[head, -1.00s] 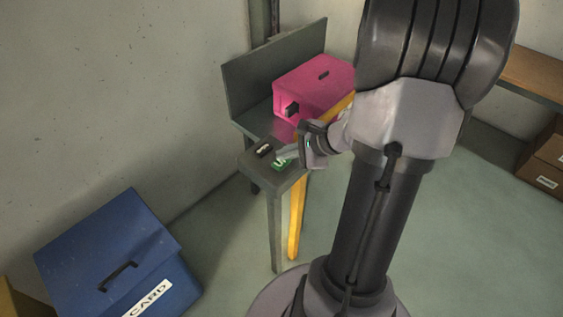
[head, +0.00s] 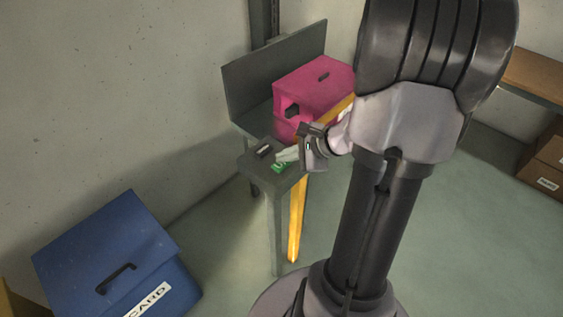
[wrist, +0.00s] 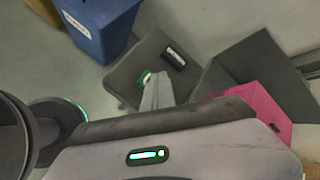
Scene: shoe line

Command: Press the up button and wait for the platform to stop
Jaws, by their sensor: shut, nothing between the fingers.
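The green up button (head: 279,167) sits on the grey control stand (head: 277,186), partly covered by my gripper in the head view. In the wrist view the green button (wrist: 145,77) shows just beyond my fingertips. My gripper (head: 284,156) is shut and empty, its pale fingers at the button. I cannot tell whether they touch it.
A grey panel (head: 245,86) stands behind the pink box. A yellow post (head: 297,220) rises beside the stand. A blue box (head: 105,255) with a card label is at lower left. A wooden shelf (head: 535,72) and brown boxes (head: 548,165) are at right. The floor between is clear.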

